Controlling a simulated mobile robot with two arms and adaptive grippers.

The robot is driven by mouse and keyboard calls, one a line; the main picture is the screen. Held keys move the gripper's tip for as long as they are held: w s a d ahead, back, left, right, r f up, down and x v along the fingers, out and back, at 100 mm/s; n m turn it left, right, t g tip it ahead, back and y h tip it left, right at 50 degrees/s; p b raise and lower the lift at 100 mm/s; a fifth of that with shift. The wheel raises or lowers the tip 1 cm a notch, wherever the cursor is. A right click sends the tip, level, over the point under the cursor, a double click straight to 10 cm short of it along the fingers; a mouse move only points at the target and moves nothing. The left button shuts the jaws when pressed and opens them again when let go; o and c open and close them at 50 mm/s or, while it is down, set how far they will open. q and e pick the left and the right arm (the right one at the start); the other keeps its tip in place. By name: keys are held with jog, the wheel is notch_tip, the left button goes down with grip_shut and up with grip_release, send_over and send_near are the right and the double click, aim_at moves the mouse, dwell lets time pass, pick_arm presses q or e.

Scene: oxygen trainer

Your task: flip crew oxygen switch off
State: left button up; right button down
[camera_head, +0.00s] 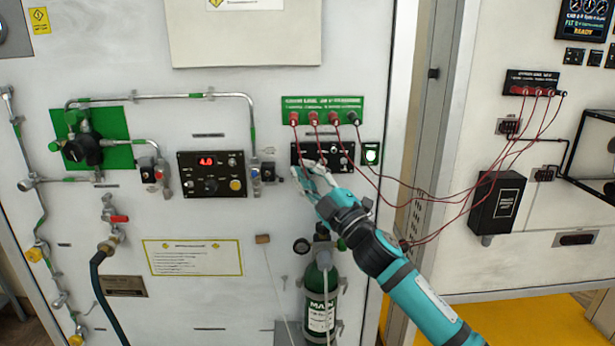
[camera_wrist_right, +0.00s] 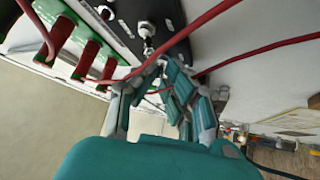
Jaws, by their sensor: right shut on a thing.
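The black switch panel (camera_head: 322,156) is on the white wall, below a green strip of red and black plugs. In the right wrist view the panel (camera_wrist_right: 125,25) carries silver toggle switches; one toggle switch (camera_wrist_right: 147,30) is right at my fingertips. My right gripper (camera_head: 308,172) reaches up from the lower right to the panel's lower left edge. Its fingers (camera_wrist_right: 162,68) are closed together at the toggle's tip; the exact contact is partly hidden by the fingers and a red cable. The small lettering is unreadable. My left gripper is not in view.
Red cables (camera_head: 440,205) hang from the green plug strip (camera_head: 323,108) to the right-hand panel, and some pass close by my right gripper. A green oxygen cylinder (camera_head: 320,295) stands below.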

jog(key=c, duration=1.5)
grip_release()
jog(key=shift+o, duration=0.2)
jog(key=v, duration=1.2)
